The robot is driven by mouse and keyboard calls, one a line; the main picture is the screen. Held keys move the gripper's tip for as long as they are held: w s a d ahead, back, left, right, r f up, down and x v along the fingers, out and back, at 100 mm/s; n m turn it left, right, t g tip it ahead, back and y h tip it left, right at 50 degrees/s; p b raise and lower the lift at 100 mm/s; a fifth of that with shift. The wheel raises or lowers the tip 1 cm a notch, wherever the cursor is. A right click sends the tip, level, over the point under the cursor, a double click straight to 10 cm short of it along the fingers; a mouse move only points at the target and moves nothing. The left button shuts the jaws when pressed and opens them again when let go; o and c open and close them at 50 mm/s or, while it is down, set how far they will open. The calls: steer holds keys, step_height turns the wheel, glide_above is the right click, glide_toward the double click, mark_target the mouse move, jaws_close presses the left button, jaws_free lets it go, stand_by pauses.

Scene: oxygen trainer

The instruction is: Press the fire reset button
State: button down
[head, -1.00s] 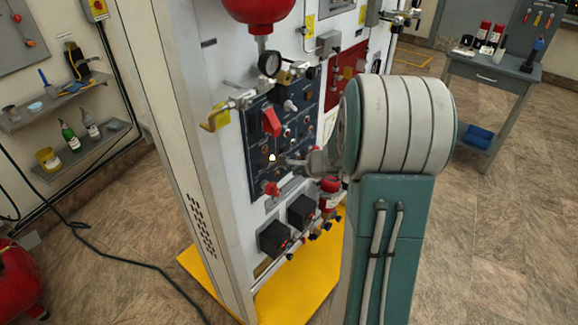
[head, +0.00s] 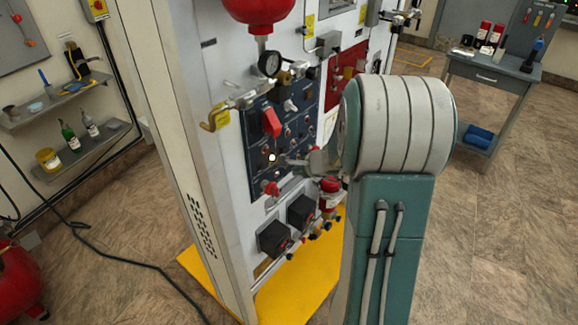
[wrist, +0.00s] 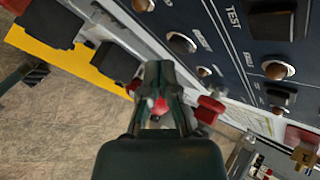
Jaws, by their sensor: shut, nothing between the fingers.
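The dark blue control panel (head: 262,123) is on the white cabinet front, with several switches and buttons. One small round button (head: 271,157) glows pale near its lower part. In the wrist view the panel (wrist: 238,60) shows a "TEST" label and round metal-rimmed buttons, one of them (wrist: 182,42) just above and right of my fingertips. I cannot tell for sure which button is the fire reset. My gripper (wrist: 161,68) is shut and empty, its tips close to the panel's lower edge; contact cannot be told. In the head view my gripper (head: 297,161) is partly hidden by my arm.
A red-handled lever (head: 271,123) and a brass valve (head: 215,120) stick out from the cabinet. A yellow base (head: 300,285) lies on the floor.

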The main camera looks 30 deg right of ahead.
steer(key=shift+w, duration=0.15)
steer(key=shift+w+a+r, duration=0.1)
steer(key=shift+w+a, duration=0.05)
steer(key=shift+w, duration=0.05)
steer(key=shift+w+a, duration=0.1)
steer(key=shift+w, duration=0.25)
stand_by(0.9)
stand_by(0.3)
steer(key=shift+s+d, duration=0.25)
steer(key=shift+s, duration=0.5)
steer(key=s, duration=0.1)
steer(key=s+d, duration=0.1)
steer(key=s, duration=0.2)
steer(key=shift+s+d, duration=0.3)
steer(key=shift+s, duration=0.1)
stand_by(0.5)
